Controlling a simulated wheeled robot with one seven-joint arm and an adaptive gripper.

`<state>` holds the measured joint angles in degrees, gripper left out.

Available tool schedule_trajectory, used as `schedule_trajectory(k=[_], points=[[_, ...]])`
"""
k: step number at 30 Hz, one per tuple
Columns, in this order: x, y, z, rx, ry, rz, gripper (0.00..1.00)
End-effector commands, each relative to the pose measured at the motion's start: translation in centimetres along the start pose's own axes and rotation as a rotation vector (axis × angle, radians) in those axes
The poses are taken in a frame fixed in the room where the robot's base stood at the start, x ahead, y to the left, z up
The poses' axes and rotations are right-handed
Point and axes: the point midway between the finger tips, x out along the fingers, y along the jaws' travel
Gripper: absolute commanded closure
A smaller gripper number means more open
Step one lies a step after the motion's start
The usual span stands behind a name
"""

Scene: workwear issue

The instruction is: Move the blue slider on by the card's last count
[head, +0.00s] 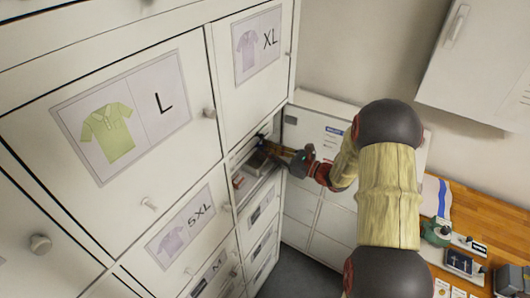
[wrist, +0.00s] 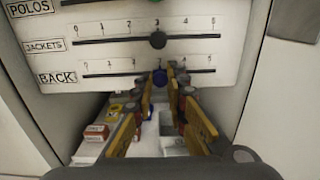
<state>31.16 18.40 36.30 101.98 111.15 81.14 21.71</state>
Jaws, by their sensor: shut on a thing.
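The blue slider (wrist: 160,76) is a round knob on the lowest track, the row marked BACK, on a white panel (wrist: 105,57) in the wrist view. It stands a little right of the track's middle. The numeral right above it is not clear. My gripper (wrist: 168,72) is shut on the blue slider, with its yellow fingers at the knob's sides. In the head view my gripper (head: 277,150) reaches into an open bay in the cabinet, and the slider cannot be made out there. I cannot make out a card with counts in either view.
A black knob (wrist: 158,40) sits on the JACKETS track just above. Below the panel, a red-and-white box (wrist: 97,132) and other small items lie in the bay. Bay walls stand close on both sides. A wooden desk (head: 490,213) with small items is at the right.

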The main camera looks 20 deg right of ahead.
Motion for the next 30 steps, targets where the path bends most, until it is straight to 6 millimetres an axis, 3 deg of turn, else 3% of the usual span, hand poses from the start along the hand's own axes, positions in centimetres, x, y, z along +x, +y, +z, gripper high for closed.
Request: schedule_trajectory(k=[1, 2, 11, 23, 30], points=[[0.0, 0.0, 0.0, -0.001, 0.0, 0.0, 1.0], [0.0, 0.0, 0.0, -0.001, 0.0, 0.0, 0.85], [0.0, 0.0, 0.0, -0.001, 0.0, 0.0, 0.68], [-0.5, 0.0, 0.0, -0.001, -0.001, -0.001, 0.67], [-4.5, -0.1, 0.0, -0.001, 0.0, -0.005, 0.67]])
